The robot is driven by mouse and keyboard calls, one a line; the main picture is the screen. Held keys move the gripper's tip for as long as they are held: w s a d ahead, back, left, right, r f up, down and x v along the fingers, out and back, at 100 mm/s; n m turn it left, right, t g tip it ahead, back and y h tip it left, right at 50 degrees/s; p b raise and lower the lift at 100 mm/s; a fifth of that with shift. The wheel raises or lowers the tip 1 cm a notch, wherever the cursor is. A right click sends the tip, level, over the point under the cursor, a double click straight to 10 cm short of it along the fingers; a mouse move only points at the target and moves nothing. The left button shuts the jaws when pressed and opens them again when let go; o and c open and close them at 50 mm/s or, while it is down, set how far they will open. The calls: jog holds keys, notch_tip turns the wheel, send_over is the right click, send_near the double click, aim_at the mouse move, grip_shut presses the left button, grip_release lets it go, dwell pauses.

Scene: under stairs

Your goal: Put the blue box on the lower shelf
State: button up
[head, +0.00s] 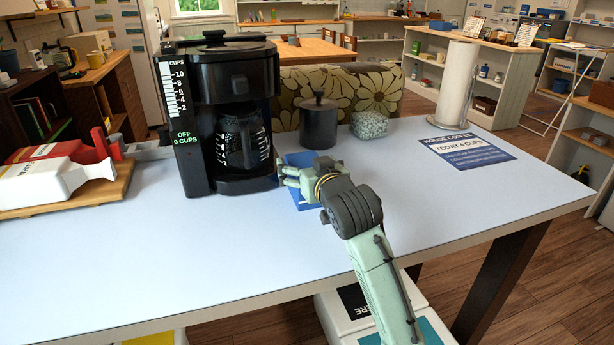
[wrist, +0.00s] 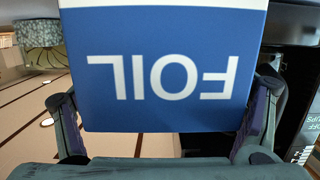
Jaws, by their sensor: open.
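The blue box (head: 302,158) is on the white table beside the coffee maker, partly hidden behind my gripper (head: 285,176) in the head view. In the wrist view the blue box (wrist: 165,75) fills the middle, with a white top band and the word FOIL upside down. My gripper (wrist: 162,105) is open, with one finger on each side of the box. A gap shows at the left finger; contact on the right is unclear. I cannot tell which shelf is the lower shelf; a white shelf unit (head: 436,57) stands at the back right.
The black coffee maker (head: 232,110) stands close left of my gripper. A black canister (head: 319,124), a speckled block (head: 370,125), a paper towel roll (head: 455,85) and a sign (head: 467,151) are on the table. Bottles lie on a wooden board (head: 70,196) at left. The table's front is clear.

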jog(key=c, duration=1.3)
jog(key=shift+o, duration=0.2)
jog(key=shift+c, duration=0.9)
